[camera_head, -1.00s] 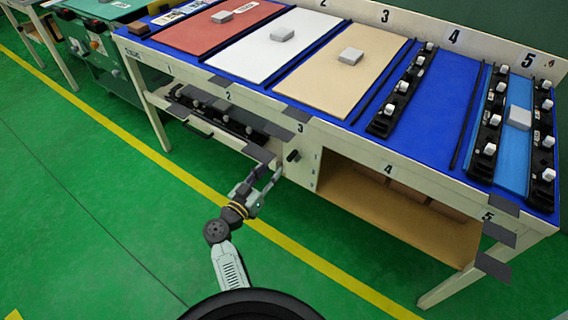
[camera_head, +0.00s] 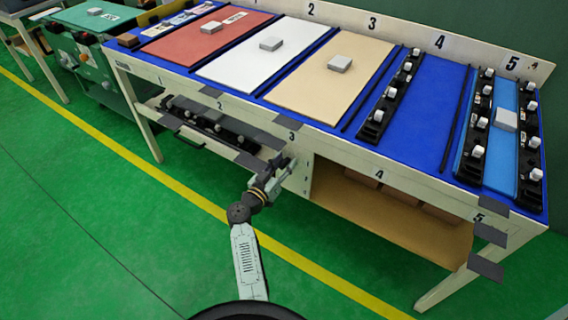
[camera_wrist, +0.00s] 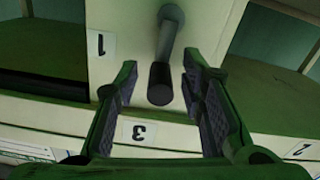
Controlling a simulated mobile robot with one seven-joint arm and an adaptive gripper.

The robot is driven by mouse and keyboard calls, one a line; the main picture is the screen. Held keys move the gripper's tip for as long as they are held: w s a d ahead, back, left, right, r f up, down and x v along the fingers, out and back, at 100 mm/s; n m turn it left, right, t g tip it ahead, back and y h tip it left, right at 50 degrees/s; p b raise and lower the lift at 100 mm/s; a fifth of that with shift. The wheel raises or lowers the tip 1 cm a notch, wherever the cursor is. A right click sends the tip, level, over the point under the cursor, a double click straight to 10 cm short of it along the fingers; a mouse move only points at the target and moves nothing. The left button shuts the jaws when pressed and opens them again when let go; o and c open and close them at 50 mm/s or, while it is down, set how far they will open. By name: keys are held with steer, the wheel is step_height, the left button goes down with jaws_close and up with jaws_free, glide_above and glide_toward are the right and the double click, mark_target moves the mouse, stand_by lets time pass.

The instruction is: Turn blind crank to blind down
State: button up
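The crank (camera_wrist: 171,40) shows in the wrist view as a grey arm with a dark cylindrical handle (camera_wrist: 160,85) at its end. It is mounted on a pale panel (camera_wrist: 118,18) that carries number labels. My gripper (camera_wrist: 155,80) is open, with one finger on each side of the handle and visible gaps between. In the head view, my gripper (camera_head: 284,166) is at the table's front panel below label 3, and it largely hides the crank there. I cannot pick out the blind with certainty in either view.
The long table (camera_head: 345,147) has numbered sections with coloured boards and black clip rails on top. Grey flaps (camera_head: 253,137) stick out along its front edge. An open shelf (camera_head: 400,215) lies right of the crank. The green floor in front is clear.

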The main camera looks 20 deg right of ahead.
jaws_close()
stand_by(0.4)
steer(key=shift+s+d+m+p, duration=0.2)
steer(key=shift+s+m+p, duration=0.1)
steer(key=shift+m+p, duration=0.2)
stand_by(0.4)
